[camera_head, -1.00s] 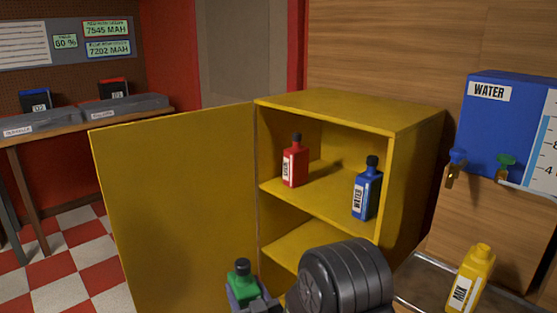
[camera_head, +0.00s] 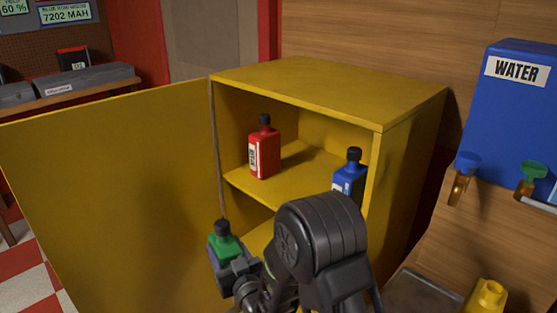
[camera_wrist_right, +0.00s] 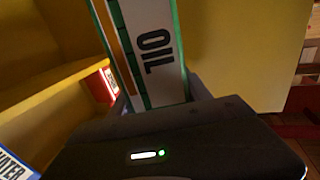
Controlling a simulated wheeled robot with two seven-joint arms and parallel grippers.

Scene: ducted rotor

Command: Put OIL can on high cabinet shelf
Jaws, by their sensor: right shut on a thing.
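The OIL can is a green bottle (camera_head: 226,243) with a dark cap, held upright in front of the cabinet opening in the head view. Its white OIL label (camera_wrist_right: 152,50) fills the middle of the right wrist view. My right gripper (camera_head: 228,262) is shut on it, below the level of the high shelf. The yellow cabinet (camera_head: 410,110) stands with its door open to the left. Its high shelf (camera_head: 300,165) holds a red bottle (camera_head: 265,150) at left and a blue bottle (camera_head: 349,178) at right. My arm hides much of the lower compartment. My left gripper is not in view.
The open cabinet door (camera_head: 110,200) borders the left side. A blue WATER tank (camera_head: 515,115) with taps is at the right. A yellow bottle (camera_head: 487,297) stands at the lower right. The high shelf has free room between the red and blue bottles.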

